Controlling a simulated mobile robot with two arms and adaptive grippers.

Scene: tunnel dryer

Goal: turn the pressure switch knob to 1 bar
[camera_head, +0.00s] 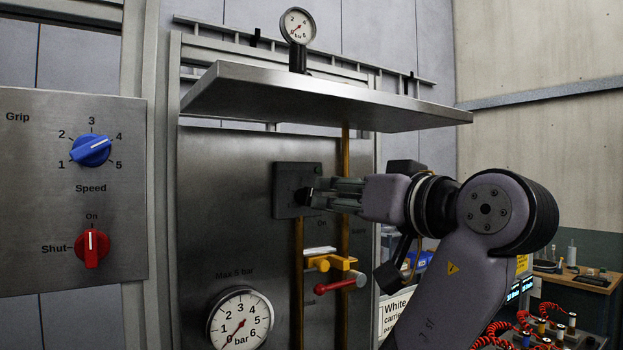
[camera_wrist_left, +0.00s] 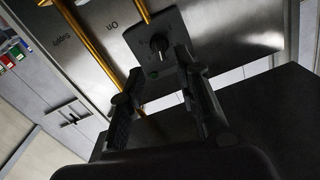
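The pressure switch is a dark square plate (camera_head: 288,182) on the steel panel, left of the middle of the head view. Its small black knob (camera_wrist_left: 159,43) shows in the wrist view with a light pointer mark; the scale is too small to read. In the head view the knob is hard to tell apart from the fingertips. My left gripper (camera_head: 318,194) reaches in from the right, with its tips close in front of the plate. In the wrist view the left gripper (camera_wrist_left: 158,62) has its fingers apart, one on each side of the knob. I cannot tell whether they touch it.
A steel shelf (camera_head: 320,95) juts out above the arm. Brass pipes (camera_head: 299,240) with a yellow valve and red lever (camera_head: 335,286) run below the switch. A round gauge (camera_head: 240,322) reads near 0 bar. A blue speed knob (camera_head: 91,151) and red knob (camera_head: 91,249) are left.

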